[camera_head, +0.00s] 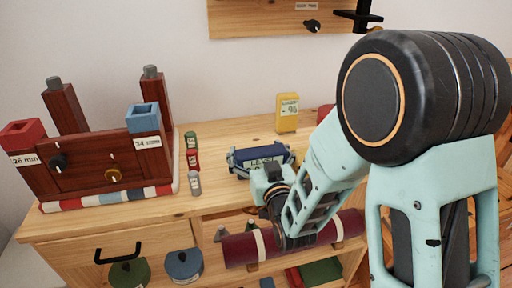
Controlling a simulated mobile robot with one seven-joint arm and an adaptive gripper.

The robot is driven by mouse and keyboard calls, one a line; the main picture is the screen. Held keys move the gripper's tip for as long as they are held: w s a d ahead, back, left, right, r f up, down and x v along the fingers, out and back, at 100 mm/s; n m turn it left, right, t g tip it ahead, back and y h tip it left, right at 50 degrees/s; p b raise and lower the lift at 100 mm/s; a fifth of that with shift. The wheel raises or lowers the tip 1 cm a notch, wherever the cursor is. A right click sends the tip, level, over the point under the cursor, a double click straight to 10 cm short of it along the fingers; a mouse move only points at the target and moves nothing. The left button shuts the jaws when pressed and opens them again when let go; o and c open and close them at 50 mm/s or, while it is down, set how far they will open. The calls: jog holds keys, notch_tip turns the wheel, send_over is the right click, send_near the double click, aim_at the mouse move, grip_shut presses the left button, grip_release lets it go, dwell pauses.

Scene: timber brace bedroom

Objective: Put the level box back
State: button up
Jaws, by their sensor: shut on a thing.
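The level box (261,153), a dark blue box with a pale lettered face, is on or just above the wooden bench top near the middle of the view. My gripper (268,172) is at its near side, shut on it. The fingertips are mostly hidden by my wrist, so the exact grip does not show. I cannot tell whether the box touches the bench.
A dark red wooden stand (105,160) with marked blue and red blocks is at the left. A yellow meter (287,113) stands behind the box. A dark red roll (240,249) lies below the bench's front edge.

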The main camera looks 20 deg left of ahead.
jog(key=shift+f, duration=0.1)
jog(key=shift+f+b, duration=0.2)
jog(key=shift+b, duration=0.2)
jog(key=o, duration=1.3)
jog(key=shift+c, duration=0.2)
jog(key=shift+r, duration=0.15)
